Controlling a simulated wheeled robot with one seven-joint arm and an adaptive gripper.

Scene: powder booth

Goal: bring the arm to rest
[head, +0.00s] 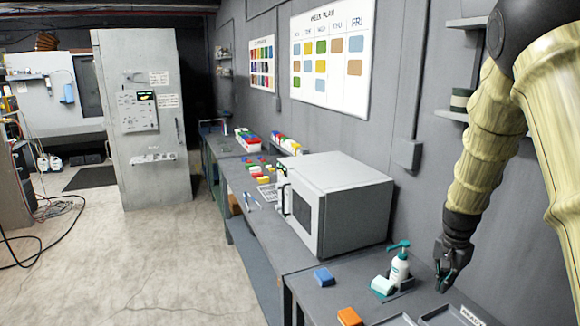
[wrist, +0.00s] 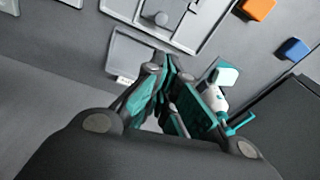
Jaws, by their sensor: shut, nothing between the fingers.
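My gripper (head: 445,278) hangs from my arm at the right of the head view, fingers pointing down, above the grey bench near a shallow tray. In the wrist view my gripper (wrist: 172,85) is shut and empty, its teal finger pads close together at the tips. No object is held. My arm, in a pale ribbed sleeve, comes down from the upper right of the head view.
A white pump bottle (head: 399,268) with a teal top stands just left of my gripper, beside a teal-and-white block (head: 383,286). Blue (head: 324,277) and orange (head: 349,317) blocks lie nearby. A grey oven (head: 340,205) stands behind. The wall is close on the right.

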